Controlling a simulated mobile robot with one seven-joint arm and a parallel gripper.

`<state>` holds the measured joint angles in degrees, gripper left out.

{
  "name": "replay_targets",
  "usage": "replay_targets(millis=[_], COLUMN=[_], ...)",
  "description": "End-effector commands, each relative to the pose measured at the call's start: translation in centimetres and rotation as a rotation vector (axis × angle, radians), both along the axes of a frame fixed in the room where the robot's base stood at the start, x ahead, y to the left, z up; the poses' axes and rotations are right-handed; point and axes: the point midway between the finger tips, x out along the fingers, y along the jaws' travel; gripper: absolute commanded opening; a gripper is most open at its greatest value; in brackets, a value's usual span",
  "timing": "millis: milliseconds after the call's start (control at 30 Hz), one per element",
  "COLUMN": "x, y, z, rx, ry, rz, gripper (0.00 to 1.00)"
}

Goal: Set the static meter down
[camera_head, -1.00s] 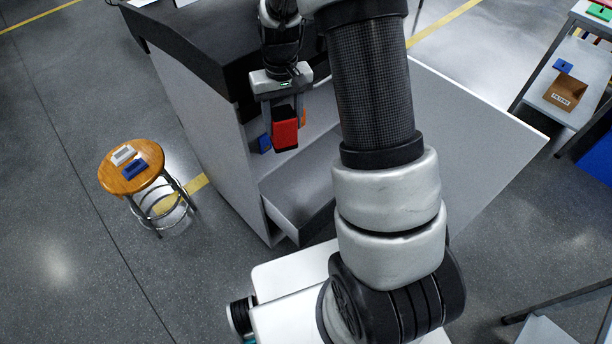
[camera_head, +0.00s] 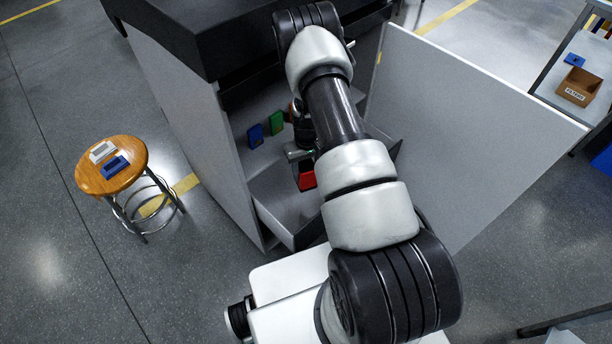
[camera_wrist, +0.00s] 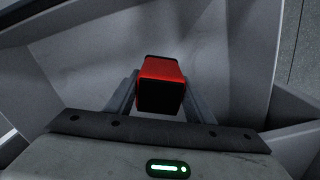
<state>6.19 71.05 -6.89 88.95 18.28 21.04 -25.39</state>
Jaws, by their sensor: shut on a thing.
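The static meter seems to be the red block with a black end (camera_wrist: 161,84) held between my fingers; the red block also shows in the head view (camera_head: 307,180). My gripper (camera_wrist: 155,95) is shut on it. In the head view my gripper (camera_head: 304,172) is partly hidden by my arm and is over the open grey drawer (camera_head: 268,208) at the cabinet's front. In the wrist view, pale grey drawer surfaces lie beyond the block. I cannot tell whether the block touches the drawer floor.
A blue item (camera_head: 255,136) and a green item (camera_head: 277,123) stand inside the cabinet (camera_head: 185,125) above the drawer. The open cabinet door (camera_head: 460,130) is to the right. A wooden stool (camera_head: 128,176) with a grey-white device (camera_head: 102,151) and a blue device (camera_head: 115,166) is at left.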

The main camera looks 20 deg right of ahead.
Motion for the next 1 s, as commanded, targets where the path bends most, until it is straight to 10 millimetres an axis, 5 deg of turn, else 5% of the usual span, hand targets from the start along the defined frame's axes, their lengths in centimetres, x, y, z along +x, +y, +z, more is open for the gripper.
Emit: replay_targets(millis=[100,533,967,1000], x=[-0.1,-0.1,0.0,0.0], y=[0.0,0.0,0.0,0.1], z=[-2.5,-7.1,-7.9,-7.7], rx=[0.001,0.001,0.001,0.001], ry=[0.002,0.001,-0.001,0.000], rz=[0.000,0.000,-0.001,-0.001], gripper=[0.20,0.20,0.20,0.53])
